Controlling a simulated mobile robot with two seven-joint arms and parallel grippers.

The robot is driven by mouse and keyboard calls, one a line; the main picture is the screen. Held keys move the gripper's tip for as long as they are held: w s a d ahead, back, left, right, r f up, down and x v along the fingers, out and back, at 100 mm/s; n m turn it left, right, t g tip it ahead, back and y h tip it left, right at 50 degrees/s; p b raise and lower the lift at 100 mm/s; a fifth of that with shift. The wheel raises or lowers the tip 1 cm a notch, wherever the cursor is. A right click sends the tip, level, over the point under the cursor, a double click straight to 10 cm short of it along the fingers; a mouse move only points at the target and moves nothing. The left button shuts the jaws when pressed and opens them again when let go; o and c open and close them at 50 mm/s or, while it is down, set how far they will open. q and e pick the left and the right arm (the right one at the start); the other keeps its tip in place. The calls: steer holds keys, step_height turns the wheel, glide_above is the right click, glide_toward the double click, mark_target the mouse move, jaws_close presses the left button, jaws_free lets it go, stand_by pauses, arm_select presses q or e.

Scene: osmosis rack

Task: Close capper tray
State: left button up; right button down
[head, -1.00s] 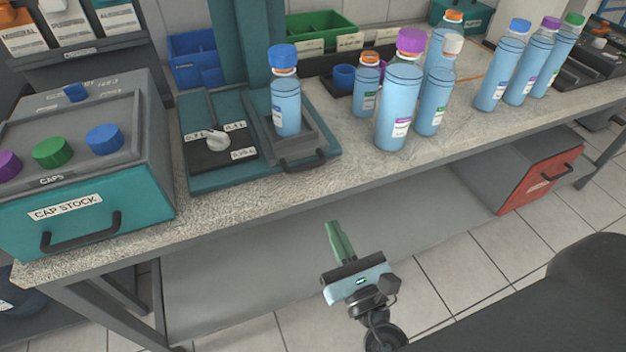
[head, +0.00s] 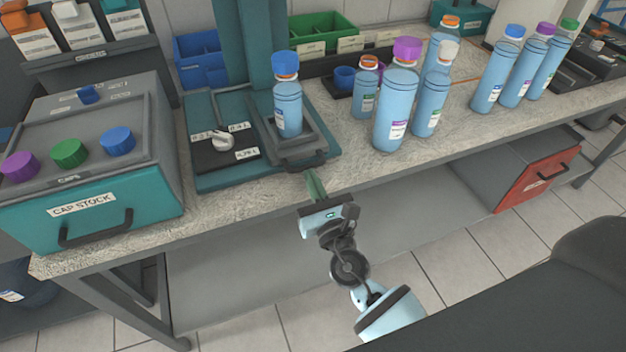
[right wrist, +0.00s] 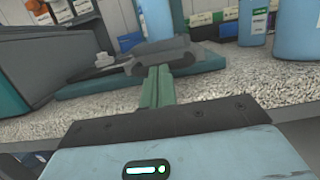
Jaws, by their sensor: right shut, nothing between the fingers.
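The capper tray (head: 300,150) is a dark grey slide at the front of the teal capper base, with a dark handle (head: 308,165) at the bench edge. It juts forward of the column, and a blue-capped bottle (head: 288,108) stands upright on it. In the right wrist view the handle (right wrist: 165,64) lies just beyond the fingertips. My right gripper (head: 312,175) is shut and empty, its green fingers pointing at the handle from the front. I cannot tell whether they touch it. My left gripper is not in view.
A teal cap stock box (head: 85,205) stands to the left with its own handle. Several blue bottles, including a purple-capped one (head: 397,105), stand right of the capper. The speckled bench front (head: 240,190) is clear. A red-fronted drawer (head: 538,180) is below right.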

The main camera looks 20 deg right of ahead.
mark_target(301, 156)
steer(key=shift+w+a+b, duration=0.1)
steer(key=shift+w+b, duration=0.2)
steer(key=shift+w, duration=1.8)
steer(key=shift+s+f, duration=0.1)
